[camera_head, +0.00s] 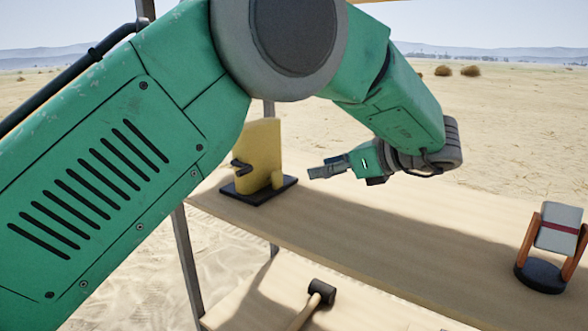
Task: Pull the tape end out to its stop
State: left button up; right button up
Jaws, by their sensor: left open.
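A yellow block-like device, which looks like the tape holder (262,150), stands upright on a black base (259,193) at the left end of the wooden shelf. A small dark tab (240,167) sticks out at its left side; I cannot tell for sure if it is the tape end. My left gripper (318,171) is to the right of the yellow device, apart from it, with its fingers pointing left towards it. It is open and empty. My green left arm crosses the view from the left. My right gripper is not in view.
A grey panel with a red stripe (558,228) sits between orange posts on a round dark base at the shelf's right. A hammer with a black head (321,292) lies on the lower shelf. The upper shelf (400,240) between the two devices is clear.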

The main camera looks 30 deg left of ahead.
aim_at(280, 175)
pick_arm(q)
jog(key=shift+w+a, duration=0.25)
jog(key=shift+a, duration=0.15)
jog(key=b+x, duration=0.1)
jog(key=x, duration=1.2)
jog(key=shift+a+f, duration=0.1)
jog(key=shift+f, duration=0.05)
jog(key=shift+d, duration=0.4)
jog(key=c, duration=0.7)
grip_shut()
jog(key=shift+a, duration=0.1)
